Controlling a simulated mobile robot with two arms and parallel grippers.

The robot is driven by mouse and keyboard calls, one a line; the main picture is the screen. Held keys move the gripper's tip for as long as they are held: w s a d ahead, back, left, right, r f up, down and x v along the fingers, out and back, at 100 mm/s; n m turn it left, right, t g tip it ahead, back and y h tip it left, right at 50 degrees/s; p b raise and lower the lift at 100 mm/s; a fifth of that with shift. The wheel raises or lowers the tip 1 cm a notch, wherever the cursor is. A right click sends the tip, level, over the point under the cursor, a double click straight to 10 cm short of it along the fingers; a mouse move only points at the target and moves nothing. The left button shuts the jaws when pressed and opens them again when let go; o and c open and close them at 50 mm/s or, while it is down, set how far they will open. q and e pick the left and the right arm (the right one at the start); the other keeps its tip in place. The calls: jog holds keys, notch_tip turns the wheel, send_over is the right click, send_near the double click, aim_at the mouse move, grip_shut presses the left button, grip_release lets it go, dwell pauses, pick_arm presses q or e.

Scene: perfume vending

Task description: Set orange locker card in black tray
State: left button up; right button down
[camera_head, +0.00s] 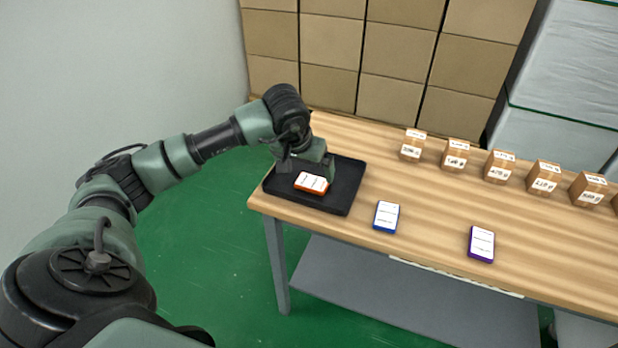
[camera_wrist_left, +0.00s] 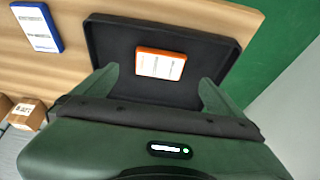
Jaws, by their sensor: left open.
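The orange locker card (camera_head: 312,182) lies inside the black tray (camera_head: 342,203) at the left end of the table, its white labelled face up. The left wrist view also shows the orange card (camera_wrist_left: 160,63) on the floor of the black tray (camera_wrist_left: 110,37), apart from the tray's walls. My left gripper (camera_head: 307,172) is over the tray, and in the left wrist view its fingers (camera_wrist_left: 158,85) are spread apart on either side of the card with nothing held between them. My right gripper is in neither view.
A blue card (camera_head: 386,217) and a purple card (camera_head: 481,244) lie near the front edge of the wooden table. Several small brown boxes (camera_head: 457,153) stand in a row toward the back. Stacked cartons (camera_head: 390,55) rise behind the table. Bare tabletop lies between cards and boxes.

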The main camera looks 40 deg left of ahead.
pick_arm(q)
jog(key=shift+v, duration=2.65)
